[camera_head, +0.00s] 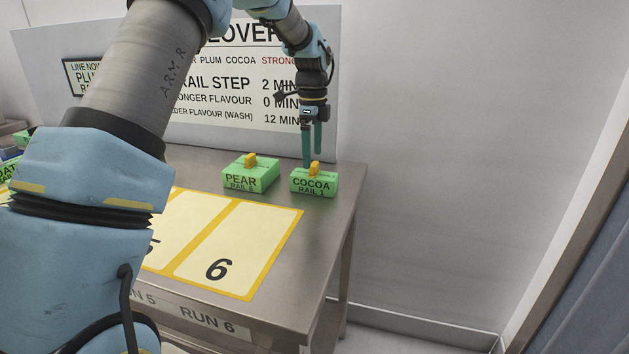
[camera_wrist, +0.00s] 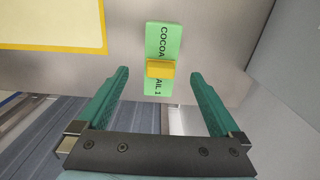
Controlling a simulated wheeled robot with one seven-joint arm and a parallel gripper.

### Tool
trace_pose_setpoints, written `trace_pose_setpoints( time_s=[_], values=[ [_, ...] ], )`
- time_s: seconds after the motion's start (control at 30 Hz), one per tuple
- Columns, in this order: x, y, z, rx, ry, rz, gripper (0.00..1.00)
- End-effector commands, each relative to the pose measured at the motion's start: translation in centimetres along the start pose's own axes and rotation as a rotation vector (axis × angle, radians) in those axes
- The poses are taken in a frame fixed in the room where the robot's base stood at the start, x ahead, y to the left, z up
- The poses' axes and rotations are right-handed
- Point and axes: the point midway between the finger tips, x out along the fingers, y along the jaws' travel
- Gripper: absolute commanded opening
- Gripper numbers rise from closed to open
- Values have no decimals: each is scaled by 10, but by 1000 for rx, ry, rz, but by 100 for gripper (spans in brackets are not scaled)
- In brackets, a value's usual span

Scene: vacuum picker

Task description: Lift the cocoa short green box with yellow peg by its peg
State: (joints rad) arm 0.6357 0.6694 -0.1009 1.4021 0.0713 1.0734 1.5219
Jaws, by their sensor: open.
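The cocoa box (camera_head: 313,187) is short and green, labelled COCOA RAIL 1, and stands at the right end of the steel table. Its yellow peg (camera_head: 315,168) sticks up from its top. In the wrist view the box (camera_wrist: 160,42) lies beyond the fingertips, with the yellow peg (camera_wrist: 160,69) across its middle, roughly centred between the fingers. My gripper (camera_head: 312,160) points down just above and behind the box in the head view. In the wrist view my gripper (camera_wrist: 159,75) is open, with nothing between its green fingers.
A green PEAR box (camera_head: 250,179) with a yellow peg stands left of the cocoa box. Yellow-bordered mat 6 (camera_head: 262,250) lies in front on the table (camera_head: 310,240). A changeover sign (camera_head: 325,100) stands behind. The table's right edge is close to the cocoa box.

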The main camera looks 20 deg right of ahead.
Motion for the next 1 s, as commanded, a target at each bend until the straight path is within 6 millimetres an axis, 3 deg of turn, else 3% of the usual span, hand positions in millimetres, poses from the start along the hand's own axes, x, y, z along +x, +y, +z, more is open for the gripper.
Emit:
trace_pose_setpoints(
  time_s=[0.3,0.6,1.0],
  values=[
    [41,-1,-4,0,0,2,100],
    [47,-1,-4,0,0,0,100],
    [47,-1,-4,0,0,0,55]
  ],
)
